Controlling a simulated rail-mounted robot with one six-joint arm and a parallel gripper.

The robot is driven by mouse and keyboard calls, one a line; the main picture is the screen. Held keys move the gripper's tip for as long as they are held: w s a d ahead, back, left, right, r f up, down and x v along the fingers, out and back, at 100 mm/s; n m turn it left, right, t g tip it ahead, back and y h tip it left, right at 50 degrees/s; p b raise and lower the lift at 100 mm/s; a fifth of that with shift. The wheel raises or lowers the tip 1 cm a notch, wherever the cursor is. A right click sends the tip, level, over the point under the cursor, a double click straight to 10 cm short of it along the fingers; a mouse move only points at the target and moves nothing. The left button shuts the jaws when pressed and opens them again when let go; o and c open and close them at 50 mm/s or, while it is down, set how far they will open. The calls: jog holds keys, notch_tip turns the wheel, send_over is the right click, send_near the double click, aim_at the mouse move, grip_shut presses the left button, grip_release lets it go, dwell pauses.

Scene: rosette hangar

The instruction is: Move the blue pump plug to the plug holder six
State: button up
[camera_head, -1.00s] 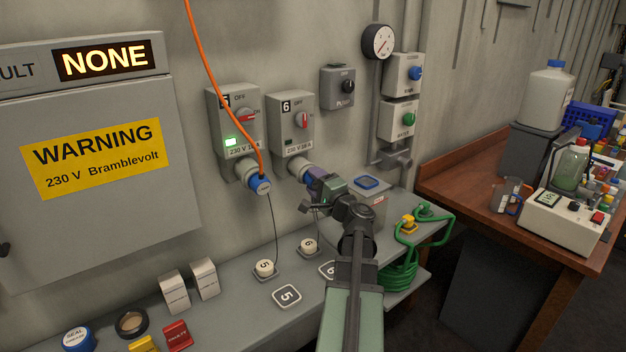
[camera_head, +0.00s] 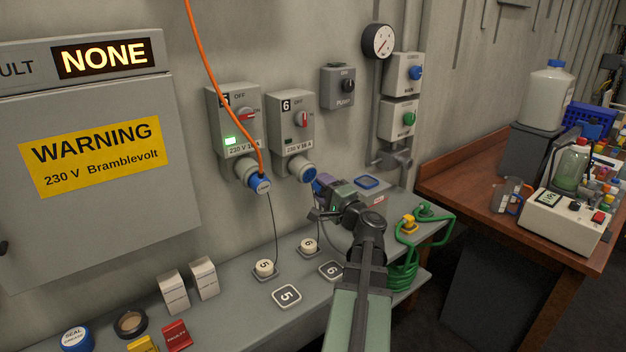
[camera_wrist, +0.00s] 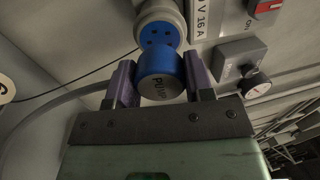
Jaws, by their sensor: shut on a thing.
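The blue pump plug (camera_wrist: 160,78), marked PUMP, sits between the purple fingers of my gripper (camera_wrist: 160,84) in the wrist view. My gripper (camera_head: 322,186) is shut on it in the head view, just right of and below socket six (camera_head: 305,171). The socket's blue face with its holes is bare, also in the wrist view (camera_wrist: 160,36). The plug appears out of the socket, with a small gap in the head view. A round white piece marked 6 (camera_head: 309,246) and a dark plate marked 6 (camera_head: 331,270) are on the grey bench. I cannot tell which is plug holder six.
Socket five (camera_head: 248,174) holds a blue plug with an orange cable (camera_head: 230,90). A grey box with a blue ring (camera_head: 367,183) stands behind my gripper. A green coiled hose (camera_head: 402,275) is at the bench's right end. A plate marked 5 (camera_head: 287,296) lies left of plate 6.

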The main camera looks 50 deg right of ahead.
jog(key=shift+v, duration=1.2)
jog(key=n+g+y+p, duration=0.4)
jog(key=n+g+y, duration=0.2)
jog(key=n+g, duration=1.25)
send_over(332, 270)
jog(key=shift+m+g, duration=0.35)
jog(key=f, duration=1.5)
jog(key=shift+a+f, duration=0.25)
jog(key=shift+f, duration=0.1)
jog(key=shift+s+d, duration=0.1)
jog(key=shift+d, duration=0.1)
notch_tip(332, 270, down, 6)
jog(key=b, duration=0.6)
jog(key=shift+f+b, duration=0.4)
jog(key=shift+f, duration=0.1)
